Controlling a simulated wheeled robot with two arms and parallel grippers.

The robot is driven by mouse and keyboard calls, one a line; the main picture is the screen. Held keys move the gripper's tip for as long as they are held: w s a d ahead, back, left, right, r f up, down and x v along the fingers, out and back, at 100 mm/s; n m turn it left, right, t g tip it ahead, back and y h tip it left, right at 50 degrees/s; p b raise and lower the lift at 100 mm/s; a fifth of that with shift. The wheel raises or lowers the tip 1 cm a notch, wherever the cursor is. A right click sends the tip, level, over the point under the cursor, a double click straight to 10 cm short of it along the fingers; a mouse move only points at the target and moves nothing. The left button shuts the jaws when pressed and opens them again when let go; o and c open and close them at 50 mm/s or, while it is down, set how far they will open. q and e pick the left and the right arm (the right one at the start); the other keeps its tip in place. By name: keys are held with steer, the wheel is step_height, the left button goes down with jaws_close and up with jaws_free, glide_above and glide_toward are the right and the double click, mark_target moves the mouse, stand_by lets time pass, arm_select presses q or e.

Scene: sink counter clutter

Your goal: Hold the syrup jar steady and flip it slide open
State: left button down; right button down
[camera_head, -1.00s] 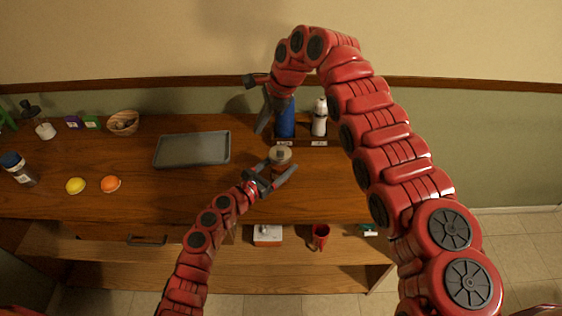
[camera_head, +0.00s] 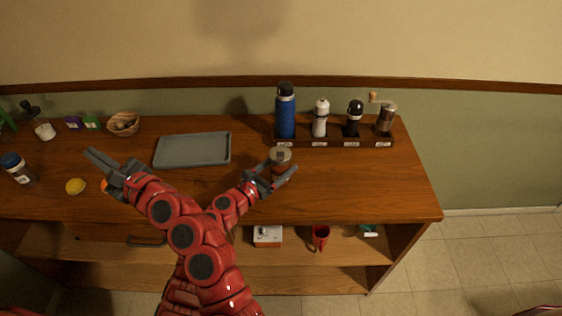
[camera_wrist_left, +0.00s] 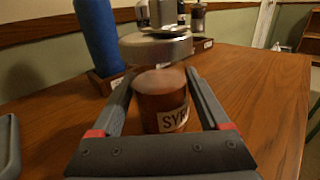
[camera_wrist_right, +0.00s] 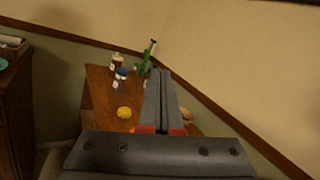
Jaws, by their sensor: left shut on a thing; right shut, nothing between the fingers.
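The syrup jar (camera_head: 281,170) stands on the wooden counter, an amber jar with a wide grey lid and a knob-like part on top. In the left wrist view the jar (camera_wrist_left: 161,97) shows a label reading "SYR", the rest cut off by the finger. My left gripper (camera_head: 283,173) is shut on the jar, one finger on each side of its body. The lid (camera_wrist_left: 156,48) sits above the fingers; I cannot tell whether its slide is open. My right gripper (camera_head: 92,154) is shut and empty, over the counter's left part, far from the jar.
A blue bottle (camera_head: 285,112), a white bottle (camera_head: 320,120) and grinders stand in a rack behind the jar. A grey tray (camera_head: 192,150) lies left of it. A lemon (camera_head: 75,186), an orange, a basket (camera_head: 123,123) and other jars are farther left. The counter's right end is clear.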

mark_target(281, 154)
steer(key=d+f+m+t+h, duration=0.2)
steer(key=d+f+m+h, duration=0.3)
steer(key=d, duration=0.8)
steer(key=s+d+f+m+t+h, duration=0.1)
steer(key=d+f+m+t+h, duration=0.2)
steer(key=d, duration=0.9)
steer(key=d+f+m+t+h, duration=0.3)
steer(key=d+f+m+h, duration=0.4)
steer(key=d, duration=0.6)
steer(key=shift+s+d+f+h, duration=0.3)
steer(key=shift+d+f+h, duration=0.1)
steer(key=shift+h, duration=0.3)
steer(key=shift+w, duration=0.15)
steer(key=w, duration=1.3)
steer(key=shift+w+a, duration=0.4)
